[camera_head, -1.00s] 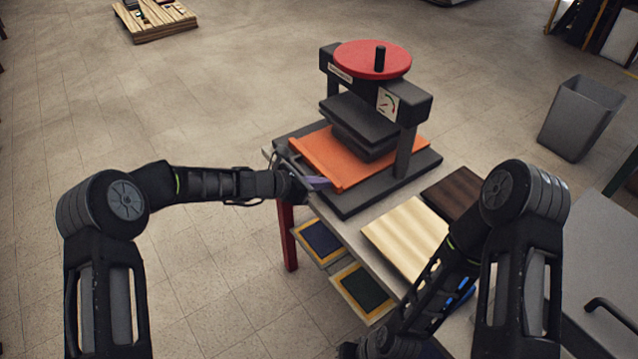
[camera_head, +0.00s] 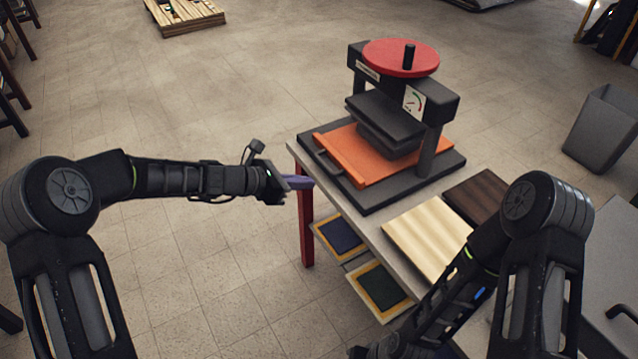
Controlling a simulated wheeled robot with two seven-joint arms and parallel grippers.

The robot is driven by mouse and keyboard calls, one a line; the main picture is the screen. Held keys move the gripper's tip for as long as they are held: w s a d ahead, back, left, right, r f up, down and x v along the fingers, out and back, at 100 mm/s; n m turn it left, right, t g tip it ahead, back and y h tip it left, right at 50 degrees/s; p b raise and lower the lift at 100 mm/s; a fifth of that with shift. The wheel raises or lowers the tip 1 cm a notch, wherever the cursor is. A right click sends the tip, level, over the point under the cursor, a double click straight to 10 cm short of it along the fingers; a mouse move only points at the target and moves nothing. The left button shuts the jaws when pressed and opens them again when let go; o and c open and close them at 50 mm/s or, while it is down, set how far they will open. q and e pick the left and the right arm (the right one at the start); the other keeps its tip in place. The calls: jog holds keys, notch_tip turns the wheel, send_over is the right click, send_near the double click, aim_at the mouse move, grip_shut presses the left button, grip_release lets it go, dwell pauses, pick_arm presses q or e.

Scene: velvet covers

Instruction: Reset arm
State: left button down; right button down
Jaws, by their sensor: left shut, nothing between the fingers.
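My left gripper (camera_head: 299,182) is shut and empty, at the end of the left arm stretched to the right. It is just off the left edge of the table, left of the press. My right arm comes in from the lower right and reaches down to the left; its gripper is at or below the bottom edge and its fingers cannot be made out. The press (camera_head: 440,100) has a red round wheel on top (camera_head: 400,56), a dial and an orange board (camera_head: 350,160) on its black base.
The table (camera_head: 385,222) bears a light wood board (camera_head: 428,236) and a dark wood board (camera_head: 478,196). Framed panels (camera_head: 340,235) sit on shelves below. A grey bin (camera_head: 602,130) stands at right, a wooden pallet (camera_head: 185,16) at the back.

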pick_arm(q)
jog(key=shift+s+a+r, duration=0.15)
jog(key=shift+s+a, duration=0.05)
jog(key=shift+a, duration=0.1)
dwell(0.4)
jog(key=s+a+f+m+g+y, duration=0.1)
jog(key=s+a+f+m+y, duration=0.2)
jog(key=s+f+m, duration=0.55)
jog(key=s+a+f+m+g+y, duration=0.25)
jog(key=s+f+m, duration=0.25)
jog(key=f, duration=0.6)
jog(key=s+d+f+m+g, duration=0.1)
jog(key=s+d+f+m, duration=0.1)
jog(key=s, duration=0.9)
jog(key=s+d+f+m+g, duration=0.1)
jog(key=s+f+m, duration=0.4)
jog(key=s, duration=0.6)
jog(key=shift+s+d+m, duration=0.15)
jog(key=shift+d+m, duration=0.2)
jog(key=shift+m, duration=0.7)
jog(key=shift+y, duration=0.25)
